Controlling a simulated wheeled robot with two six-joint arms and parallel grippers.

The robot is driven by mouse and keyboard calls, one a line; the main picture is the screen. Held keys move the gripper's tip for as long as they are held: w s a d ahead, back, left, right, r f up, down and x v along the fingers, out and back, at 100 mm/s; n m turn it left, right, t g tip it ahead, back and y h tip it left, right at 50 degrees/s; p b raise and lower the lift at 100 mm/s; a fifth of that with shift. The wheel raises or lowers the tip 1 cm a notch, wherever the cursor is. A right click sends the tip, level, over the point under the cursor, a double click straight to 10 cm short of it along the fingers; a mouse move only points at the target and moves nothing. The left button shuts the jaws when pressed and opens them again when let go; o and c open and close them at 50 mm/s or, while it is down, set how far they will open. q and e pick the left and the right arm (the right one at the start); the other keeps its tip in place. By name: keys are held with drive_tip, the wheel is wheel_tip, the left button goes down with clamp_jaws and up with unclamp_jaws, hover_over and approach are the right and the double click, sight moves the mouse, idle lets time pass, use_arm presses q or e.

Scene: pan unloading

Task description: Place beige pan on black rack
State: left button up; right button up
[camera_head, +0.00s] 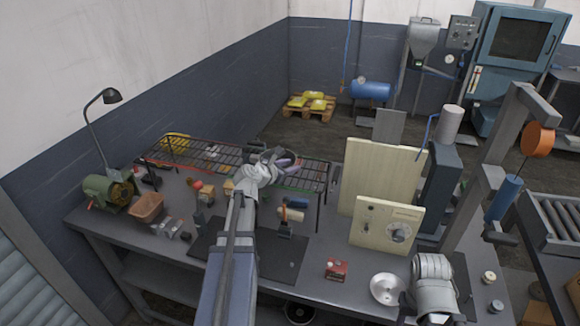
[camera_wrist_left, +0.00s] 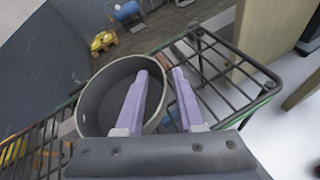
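The pan (camera_wrist_left: 88,108), grey-beige with a pale rim and dark inside, is in the left wrist view. In the head view only part of its dark rim (camera_head: 263,158) shows beside my gripper. My left gripper (camera_head: 288,162) has its two purple fingers (camera_wrist_left: 162,75) apart, one inside the pan and one outside its wall. A gap shows between fingers and wall. The black wire rack (camera_wrist_left: 222,68) lies around and below the pan; in the head view its right part (camera_head: 313,172) shows. Whether the pan rests on it is unclear.
A yellow item (camera_head: 175,141) lies at the rack's left end. A green motor (camera_head: 100,190), a brown bin (camera_head: 147,206) and small parts stand on the left of the bench. Upright beige panels (camera_head: 380,175), a red box (camera_head: 336,269) and a silver dish (camera_head: 386,288) are right.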

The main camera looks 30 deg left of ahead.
use_arm(q)
drive_tip(key=shift+r, duration=0.15)
drive_tip(key=shift+s+r+p, duration=0.2)
drive_tip(key=shift+s+p, duration=0.15)
drive_tip(key=p+v, duration=0.4)
drive_tip(key=v, duration=0.7)
drive_tip(key=shift+s, duration=0.15)
